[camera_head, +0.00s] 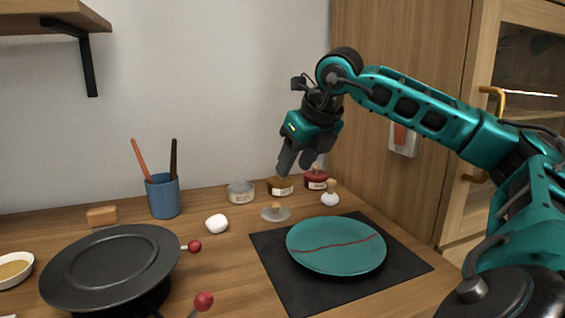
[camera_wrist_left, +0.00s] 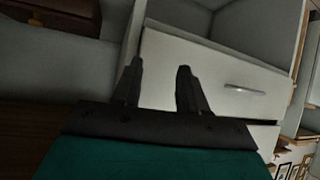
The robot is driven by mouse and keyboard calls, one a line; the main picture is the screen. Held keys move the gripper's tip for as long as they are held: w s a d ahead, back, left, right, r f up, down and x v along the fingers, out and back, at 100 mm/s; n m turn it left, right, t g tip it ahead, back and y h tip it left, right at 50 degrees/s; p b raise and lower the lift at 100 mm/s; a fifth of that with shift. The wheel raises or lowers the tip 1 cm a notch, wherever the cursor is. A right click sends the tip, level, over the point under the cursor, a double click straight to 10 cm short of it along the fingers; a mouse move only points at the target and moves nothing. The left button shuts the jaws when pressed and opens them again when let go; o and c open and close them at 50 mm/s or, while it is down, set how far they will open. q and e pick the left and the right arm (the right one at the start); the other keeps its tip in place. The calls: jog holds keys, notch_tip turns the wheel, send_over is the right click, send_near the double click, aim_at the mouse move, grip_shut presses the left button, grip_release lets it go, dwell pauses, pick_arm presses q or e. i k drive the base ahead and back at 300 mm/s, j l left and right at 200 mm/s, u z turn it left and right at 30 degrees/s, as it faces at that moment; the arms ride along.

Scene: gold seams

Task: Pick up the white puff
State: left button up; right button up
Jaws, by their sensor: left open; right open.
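A white puff (camera_head: 330,198) with a small wooden knob stands on the table behind the teal plate, in front of the red jar. A plain round white lump (camera_head: 217,224) lies further left, left of the dark mat; I cannot tell for sure which of the two is meant. My right gripper (camera_head: 296,162) is open and empty, pointing down above the jars at the back, up and to the left of the knobbed puff. My left gripper (camera_wrist_left: 160,70) is open and empty in the left wrist view, with a white drawer front beyond it.
A teal plate (camera_head: 320,262) with a red seam lies on a dark mat (camera_head: 285,285). A glass lid (camera_head: 275,214), a clear tin (camera_head: 240,193), a gold jar (camera_head: 280,186) and a red jar (camera_head: 316,180) stand behind. A black turntable (camera_head: 110,265) and blue cup (camera_head: 163,198) are left.

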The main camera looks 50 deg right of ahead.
aim_at(330, 199)
jog(key=k+j, duration=0.15)
jog(key=k, duration=0.35)
jog(key=k+j, duration=0.2)
jog(key=k, duration=0.25)
